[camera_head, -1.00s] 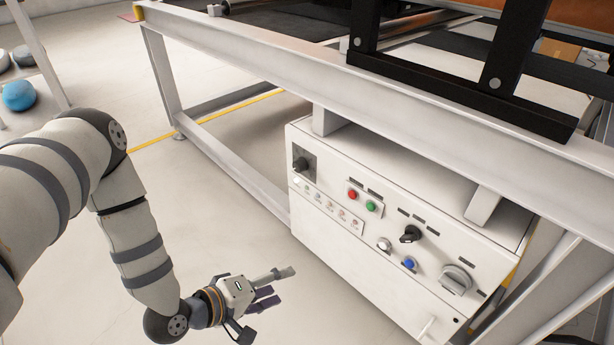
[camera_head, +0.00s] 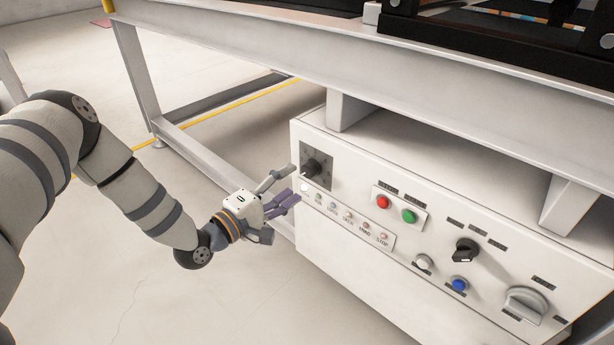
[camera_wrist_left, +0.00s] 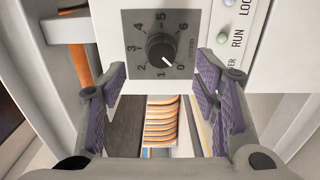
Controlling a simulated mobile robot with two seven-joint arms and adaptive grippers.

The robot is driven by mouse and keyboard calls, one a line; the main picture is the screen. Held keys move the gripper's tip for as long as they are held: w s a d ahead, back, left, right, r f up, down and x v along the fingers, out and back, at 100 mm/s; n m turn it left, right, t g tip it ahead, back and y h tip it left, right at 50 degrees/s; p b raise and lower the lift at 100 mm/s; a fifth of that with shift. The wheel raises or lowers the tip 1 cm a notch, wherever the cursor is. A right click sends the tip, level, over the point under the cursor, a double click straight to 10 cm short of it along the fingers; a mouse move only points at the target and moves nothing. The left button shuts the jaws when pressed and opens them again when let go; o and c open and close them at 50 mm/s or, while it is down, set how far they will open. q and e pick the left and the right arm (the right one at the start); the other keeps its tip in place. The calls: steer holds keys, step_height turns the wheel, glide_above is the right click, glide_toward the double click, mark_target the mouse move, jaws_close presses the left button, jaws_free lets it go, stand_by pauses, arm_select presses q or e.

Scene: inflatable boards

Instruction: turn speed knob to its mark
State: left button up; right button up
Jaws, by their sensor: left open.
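The speed knob (camera_head: 312,167) is a black dial on a dark square plate at the upper left of the white control box. In the left wrist view the knob (camera_wrist_left: 161,51) sits inside a ring of numbers from 0 up to 6, and its white pointer line points toward the 0. I cannot make out a separate mark on the scale. My left gripper (camera_head: 286,186) is open and empty, just left of the plate and apart from the knob. In the wrist view its purple-padded fingers (camera_wrist_left: 165,95) stand either side, below the knob. My right gripper is not in view.
The box (camera_head: 400,262) also carries a red button (camera_head: 383,202), a green button (camera_head: 408,216), a black selector (camera_head: 466,250), a blue button (camera_head: 459,284) and a row of small lamps. A white frame beam (camera_head: 330,62) runs above it. Open floor lies to the left.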

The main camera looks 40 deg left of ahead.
mark_target(306, 172)
arm_select(q)
steer(key=w, duration=0.2)
steer(key=w+b, duration=0.1)
steer(key=w, duration=0.2)
steer(key=shift+w+d+f, duration=0.1)
steer(key=shift+d+f, duration=0.1)
steer(key=shift+w+r, duration=0.15)
steer(key=shift+w, duration=0.25)
steer(key=c, duration=1.2)
